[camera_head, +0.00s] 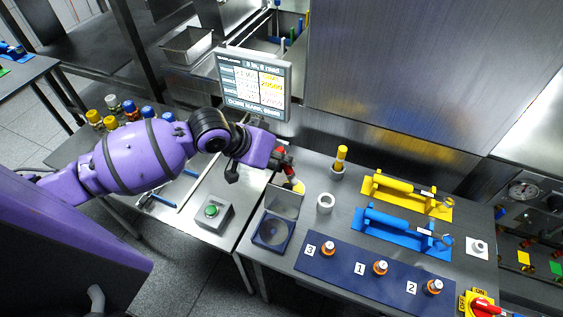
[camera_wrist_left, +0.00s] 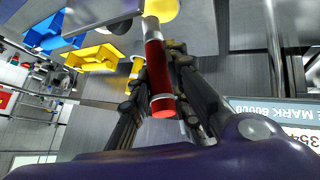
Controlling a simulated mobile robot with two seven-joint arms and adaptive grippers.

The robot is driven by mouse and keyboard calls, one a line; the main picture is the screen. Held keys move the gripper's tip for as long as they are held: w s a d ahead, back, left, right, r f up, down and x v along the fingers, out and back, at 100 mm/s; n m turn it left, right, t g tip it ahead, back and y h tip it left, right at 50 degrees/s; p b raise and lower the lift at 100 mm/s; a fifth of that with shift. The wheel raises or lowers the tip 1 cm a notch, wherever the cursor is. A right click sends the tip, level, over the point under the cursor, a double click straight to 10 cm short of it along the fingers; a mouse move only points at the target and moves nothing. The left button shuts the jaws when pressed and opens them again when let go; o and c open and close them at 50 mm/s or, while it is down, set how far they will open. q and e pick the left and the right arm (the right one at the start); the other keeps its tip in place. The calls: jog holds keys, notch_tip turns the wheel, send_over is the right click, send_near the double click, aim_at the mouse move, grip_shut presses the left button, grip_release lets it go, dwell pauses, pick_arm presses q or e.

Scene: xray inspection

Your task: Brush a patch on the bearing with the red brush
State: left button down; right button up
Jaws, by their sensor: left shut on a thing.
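My left gripper (camera_head: 279,160) is shut on the red brush (camera_head: 284,152). It is above the left part of the inspection table, near an open-lidded box. In the left wrist view the red brush (camera_wrist_left: 158,75) sits between the two dark fingers (camera_wrist_left: 165,95), with a pale collar and a yellow end beyond. A pale grey ring-like part (camera_head: 325,204) stands right of the box, apart from the gripper; I cannot tell for sure whether it is the bearing. My right gripper is not in view.
A yellow-handled tool (camera_head: 340,160) stands upright in a holder. Yellow (camera_head: 408,195) and blue (camera_head: 402,233) fixtures lie right. A dark blue mat (camera_head: 342,262) bears numbered orange-and-white parts in front. The box (camera_head: 272,231) has a raised lid. A screen (camera_head: 253,84) stands behind my arm.

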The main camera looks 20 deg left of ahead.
aim_at(283, 150)
pick_arm(q)
jog(key=shift+r+p, duration=0.5)
jog(key=shift+r, duration=1.7)
jog(key=shift+f, duration=0.15)
